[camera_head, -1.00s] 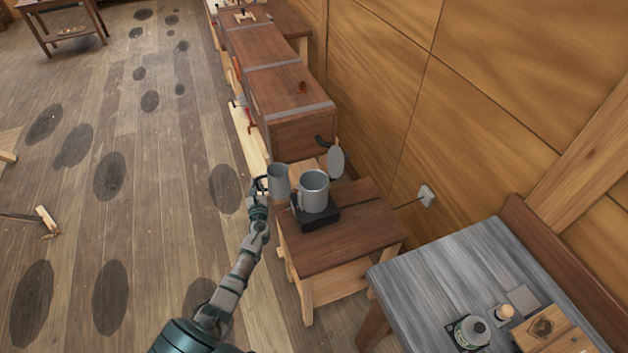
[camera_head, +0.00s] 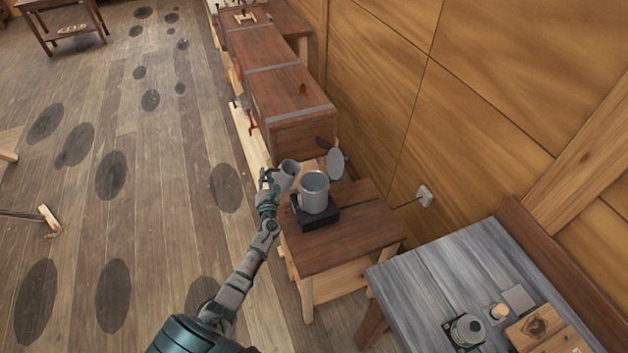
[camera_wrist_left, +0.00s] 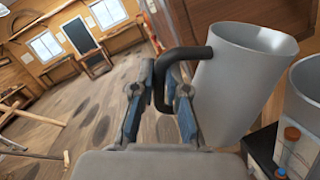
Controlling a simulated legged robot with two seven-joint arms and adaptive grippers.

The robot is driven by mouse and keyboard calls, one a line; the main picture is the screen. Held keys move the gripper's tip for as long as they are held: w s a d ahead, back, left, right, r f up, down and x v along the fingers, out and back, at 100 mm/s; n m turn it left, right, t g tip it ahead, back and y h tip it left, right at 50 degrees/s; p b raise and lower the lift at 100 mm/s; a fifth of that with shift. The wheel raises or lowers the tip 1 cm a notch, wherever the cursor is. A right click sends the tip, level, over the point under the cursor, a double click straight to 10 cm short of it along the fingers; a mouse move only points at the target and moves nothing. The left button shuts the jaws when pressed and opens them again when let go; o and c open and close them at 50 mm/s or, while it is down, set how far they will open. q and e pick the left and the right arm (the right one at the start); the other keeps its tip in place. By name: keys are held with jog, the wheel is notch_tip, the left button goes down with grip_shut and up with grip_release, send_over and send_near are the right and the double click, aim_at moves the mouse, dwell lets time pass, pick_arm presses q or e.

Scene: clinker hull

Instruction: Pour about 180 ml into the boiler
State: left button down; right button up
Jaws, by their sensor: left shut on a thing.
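My left gripper (camera_head: 268,183) is shut on the dark handle of a grey metal jug (camera_head: 287,174). In the left wrist view the gripper (camera_wrist_left: 162,95) is closed around the handle, and the jug (camera_wrist_left: 235,85) leans to the right. The boiler (camera_head: 314,196), a grey cylinder with an open top, stands upright on a black base on a small wooden table. Its round grey lid (camera_head: 336,163) is swung up behind it. The jug is tilted at the boiler's left, its mouth near the boiler's rim. The boiler also shows in the left wrist view (camera_wrist_left: 306,90). No stream of liquid shows.
The small wooden table (camera_head: 345,240) has bare top in front of the boiler. A long wooden chest (camera_head: 290,93) stands behind it. A grey bench (camera_head: 425,285) with a small can (camera_head: 467,330) is at the lower right. A wall socket (camera_head: 425,195) holds a cable.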

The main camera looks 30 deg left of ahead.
pick_arm(q)
jog(key=w+d+r+m+t+p, duration=0.1)
jog(key=d+r+m+t+p, duration=0.1)
jog(key=r+m, duration=0.3)
jog(key=shift+d+r+m+h, duration=0.25)
jog(key=shift+d+m, duration=0.25)
jog(key=shift+d, duration=0.25)
jog(key=shift+w+d+m+t, duration=0.15)
jog(key=shift+m+t, duration=0.25)
jog(key=shift+m, duration=0.1)
jog(key=shift+w+d+r+m+t+h+p, duration=0.15)
jog(key=shift+d+r+m+t+h+p, duration=0.3)
jog(key=shift+m, duration=0.45)
jog(key=shift+d+r, duration=0.15)
jog(key=shift+r, duration=0.1)
jog(key=shift+w+d+f+m+t+h, duration=0.1)
jog(key=shift+d+m+t+h, duration=0.15)
jog(key=shift+m, duration=0.5)
jog(key=shift+w+d+f+m+t+h, duration=0.15)
jog(key=shift+d+m, duration=0.2)
jog(key=shift+m, duration=0.4)
dwell(0.4)
jog(key=shift+w+d+r+m+h, duration=0.1)
jog(key=shift+d+r+m+h, duration=0.25)
jog(key=shift+d+m, duration=0.3)
dwell(0.6)
